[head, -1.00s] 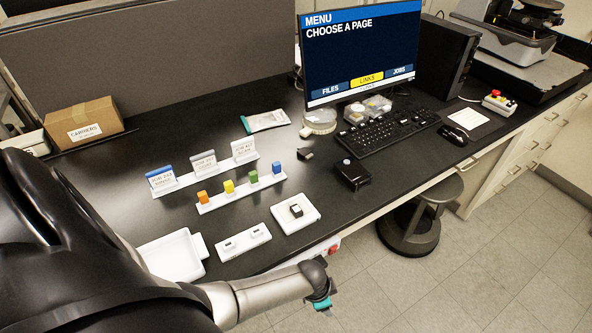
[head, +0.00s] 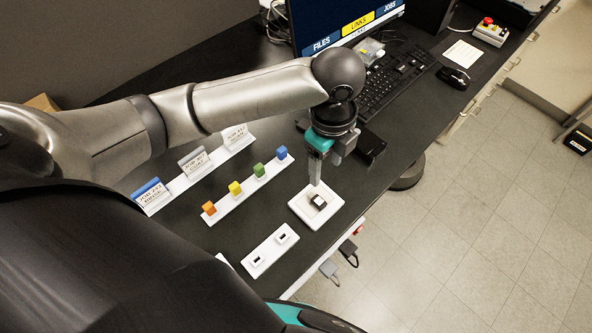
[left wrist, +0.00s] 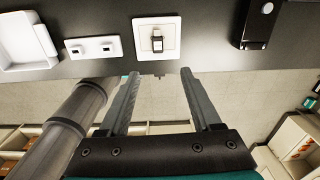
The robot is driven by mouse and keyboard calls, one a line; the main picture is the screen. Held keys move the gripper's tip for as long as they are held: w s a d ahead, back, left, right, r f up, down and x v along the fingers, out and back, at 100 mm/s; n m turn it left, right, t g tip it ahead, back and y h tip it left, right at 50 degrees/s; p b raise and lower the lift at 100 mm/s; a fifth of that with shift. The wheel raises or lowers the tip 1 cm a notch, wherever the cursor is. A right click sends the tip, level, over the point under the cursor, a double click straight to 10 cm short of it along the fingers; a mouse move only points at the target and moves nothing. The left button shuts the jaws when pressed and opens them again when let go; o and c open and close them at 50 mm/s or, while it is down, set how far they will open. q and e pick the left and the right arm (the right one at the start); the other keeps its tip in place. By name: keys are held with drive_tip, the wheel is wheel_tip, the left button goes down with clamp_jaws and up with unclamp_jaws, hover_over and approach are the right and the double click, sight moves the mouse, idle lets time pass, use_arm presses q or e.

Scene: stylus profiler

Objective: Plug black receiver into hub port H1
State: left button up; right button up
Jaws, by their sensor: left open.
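A small black piece with a white top face (head: 318,201), which looks like the receiver, sits on a square white pad (head: 298,207). It also shows in the left wrist view (left wrist: 157,40). My left gripper (head: 316,182) points down just behind this piece in the head view. In the left wrist view its two fingers (left wrist: 160,75) are apart with nothing between them, and the piece lies beyond their tips. A white strip with two dark-slotted blocks (head: 269,251) lies nearby; it may be the hub, but I cannot read any port label. My right gripper is not seen.
A rack of coloured blocks (head: 246,187) and a rack of label cards (head: 193,175) stand behind. A black box (head: 371,146) lies right of the gripper. A white tray (left wrist: 25,40) is at the left wrist view's edge. Two dark items (head: 338,260) show beyond the bench's front edge.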

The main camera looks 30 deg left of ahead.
use_arm(q)
hover_over(318, 200)
drive_tip(key=shift+m, duration=0.3)
drive_tip(key=f, duration=0.8)
drive_tip(key=shift+s+f+b, duration=0.1)
drive_tip(key=shift+s+b, duration=0.2)
drive_tip(key=shift+w+d+f, duration=0.1)
drive_tip(key=shift+w+f, duration=0.05)
drive_tip(key=shift+f, duration=1.4)
drive_tip(key=shift+w+f, duration=0.1)
drive_tip(key=shift+f, duration=1.45)
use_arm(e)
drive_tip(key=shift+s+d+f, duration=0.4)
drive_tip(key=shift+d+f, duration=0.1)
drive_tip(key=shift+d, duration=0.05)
use_arm(q)
drive_tip(key=c, duration=0.5)
clamp_jaws()
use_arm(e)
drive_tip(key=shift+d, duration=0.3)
